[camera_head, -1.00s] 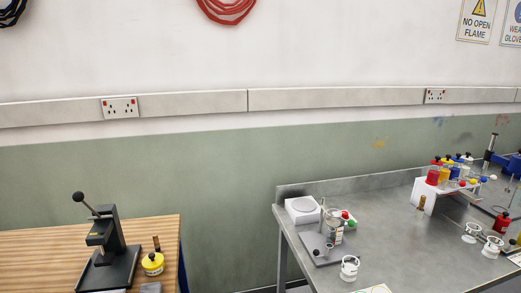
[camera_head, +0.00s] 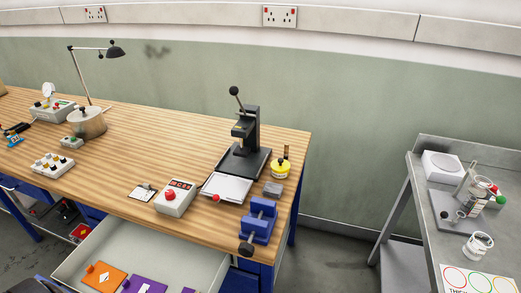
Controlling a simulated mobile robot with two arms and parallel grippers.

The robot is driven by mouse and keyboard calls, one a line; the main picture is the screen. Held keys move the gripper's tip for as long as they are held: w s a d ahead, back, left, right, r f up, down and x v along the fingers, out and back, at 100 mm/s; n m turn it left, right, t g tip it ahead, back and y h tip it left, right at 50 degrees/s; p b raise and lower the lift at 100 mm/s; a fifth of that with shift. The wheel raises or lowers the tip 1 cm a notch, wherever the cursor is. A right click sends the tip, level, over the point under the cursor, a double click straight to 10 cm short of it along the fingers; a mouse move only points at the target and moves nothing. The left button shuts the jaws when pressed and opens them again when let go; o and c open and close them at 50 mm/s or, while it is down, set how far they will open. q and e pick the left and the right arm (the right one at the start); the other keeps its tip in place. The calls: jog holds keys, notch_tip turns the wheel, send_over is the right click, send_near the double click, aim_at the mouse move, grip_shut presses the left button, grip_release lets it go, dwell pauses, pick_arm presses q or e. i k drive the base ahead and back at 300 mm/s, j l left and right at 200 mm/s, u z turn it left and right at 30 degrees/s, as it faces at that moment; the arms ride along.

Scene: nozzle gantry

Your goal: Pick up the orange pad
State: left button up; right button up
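The orange pad (camera_head: 104,277) lies in an open drawer (camera_head: 160,247) at the front of the wooden bench. It is flat and has a white diamond mark on it. A purple pad (camera_head: 147,286) lies to its right, partly cut off by the bottom edge of the picture. Another purple piece (camera_head: 188,290) shows only slightly further right. Neither of my grippers is in view.
The wooden bench (camera_head: 150,160) carries an arbor press (camera_head: 246,150), a blue vise (camera_head: 259,220), a control box with a red button (camera_head: 176,197), a pot (camera_head: 87,122) and a lamp (camera_head: 113,50). A metal table (camera_head: 425,215) stands at right. A floor gap lies between them.

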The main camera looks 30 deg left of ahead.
aim_at(104, 278)
jog(key=u, duration=2.3)
jog(key=i+j, duration=0.05)
